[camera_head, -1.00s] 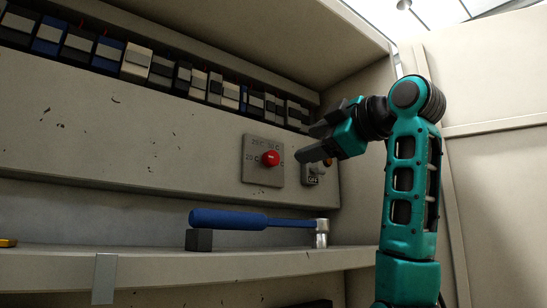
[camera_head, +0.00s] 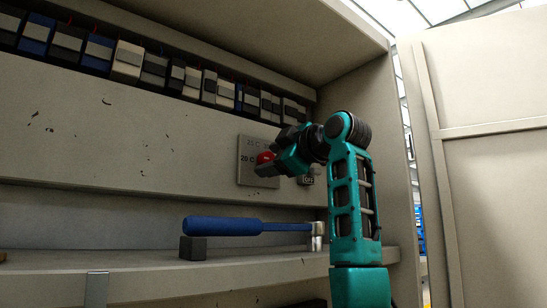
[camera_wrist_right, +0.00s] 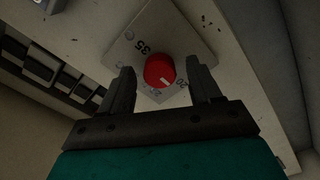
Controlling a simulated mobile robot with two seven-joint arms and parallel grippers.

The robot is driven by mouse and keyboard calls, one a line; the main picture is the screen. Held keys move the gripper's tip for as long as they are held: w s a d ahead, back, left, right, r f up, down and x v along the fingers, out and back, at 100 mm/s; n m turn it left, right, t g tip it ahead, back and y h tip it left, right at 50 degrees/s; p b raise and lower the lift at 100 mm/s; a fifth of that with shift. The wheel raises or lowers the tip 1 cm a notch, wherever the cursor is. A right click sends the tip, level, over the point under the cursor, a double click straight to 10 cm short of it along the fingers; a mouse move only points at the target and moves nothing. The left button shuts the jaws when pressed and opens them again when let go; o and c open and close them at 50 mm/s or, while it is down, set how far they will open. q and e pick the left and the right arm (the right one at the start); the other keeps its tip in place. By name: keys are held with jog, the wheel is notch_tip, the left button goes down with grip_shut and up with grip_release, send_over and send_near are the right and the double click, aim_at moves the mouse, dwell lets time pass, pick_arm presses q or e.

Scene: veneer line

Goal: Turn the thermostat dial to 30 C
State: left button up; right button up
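The red thermostat dial (camera_head: 264,157) sits on a grey square plate (camera_head: 245,165) on the cabinet's back wall, partly hidden by my right gripper (camera_head: 266,163) in the head view. In the right wrist view, the dial (camera_wrist_right: 160,71) lies between the two fingers of my right gripper (camera_wrist_right: 161,82), with a gap at each side. The gripper is open and holds nothing. The dial's white mark points to the lower right there, near the 20 label; 35 shows at the upper left. My left gripper is out of view.
A small OFF switch (camera_head: 308,180) is right of the plate, partly behind my arm. A blue-handled hammer (camera_head: 225,225) lies on the shelf below, its handle on a dark block (camera_head: 193,248). A row of breakers (camera_head: 155,69) runs above. The cabinet side wall is close at the right.

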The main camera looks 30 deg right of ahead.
jog(key=c, duration=1)
jog(key=shift+m, duration=0.3)
jog(key=m, duration=0.5)
jog(key=shift+m, duration=0.3)
jog(key=m, duration=1.2)
jog(key=shift+m, duration=2.8)
